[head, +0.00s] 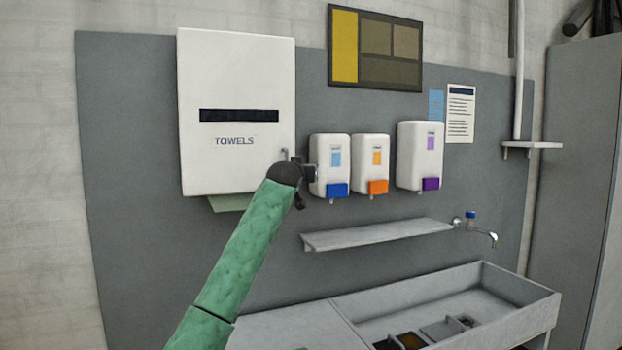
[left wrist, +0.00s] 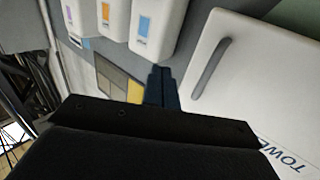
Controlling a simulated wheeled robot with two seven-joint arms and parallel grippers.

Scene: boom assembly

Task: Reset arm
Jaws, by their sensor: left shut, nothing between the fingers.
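My left arm in its green sleeve reaches up from the lower left in the head view. Its dark left gripper (head: 308,172) is in front of the wall, between the towel dispenser (head: 240,80) and the blue-tabbed soap dispenser (head: 329,160). It overlaps the edge of that soap dispenser in the picture; I cannot tell whether they touch. In the left wrist view the two dark fingers (left wrist: 160,87) are together, with nothing between them. The towel dispenser (left wrist: 265,85) shows there at the right with a grey handle. My right gripper is not in view.
Orange-tabbed (head: 370,158) and purple-tabbed (head: 420,150) dispensers hang to the right. Below are a narrow shelf (head: 378,235), a tap (head: 482,232) and a sink basin (head: 515,290) with small items inside. A tall grey cabinet (head: 578,170) stands at the right.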

